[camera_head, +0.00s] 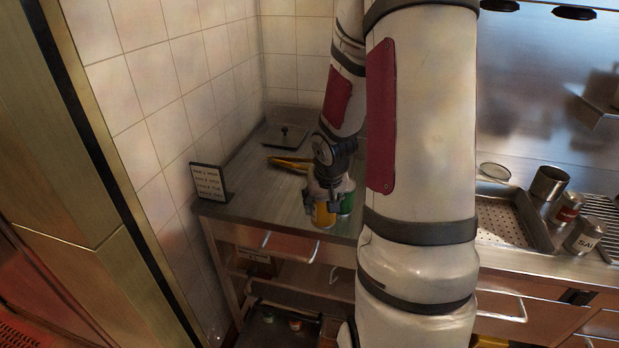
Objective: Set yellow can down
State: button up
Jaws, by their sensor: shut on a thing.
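The yellow can (324,215) is held between the fingers of my gripper (322,204), near the front edge of the steel counter (255,202) in the head view. My gripper points down and is shut on the can. The can looks upright. Whether its base touches the counter or hangs just above it, I cannot tell. A green can (347,202) stands right beside it, partly hidden by my gripper and arm.
A small sign (208,182) stands at the counter's left. A yellow-handled item (290,163) and a dark tray (285,135) lie behind. The counter's left front is clear.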

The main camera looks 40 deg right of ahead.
jog(key=w+d, duration=0.2)
jog(key=w, duration=0.1)
jog(key=w+d, duration=0.2)
jog(key=w, duration=0.2)
jog(key=w+d+f, duration=0.1)
jog(key=w, duration=0.2)
jog(key=shift+w+d+p, duration=0.35)
jog(key=shift+d+p, duration=0.05)
jog(key=shift+s+a+x, duration=0.1)
jog(key=shift+s+x, duration=0.05)
jog(key=shift+x, duration=0.75)
jog(key=shift+s+a+x, duration=0.15)
jog(key=shift+x, duration=0.75)
jog(key=shift+f, duration=0.25)
jog(key=o, duration=1.5)
jog(key=shift+f, duration=0.1)
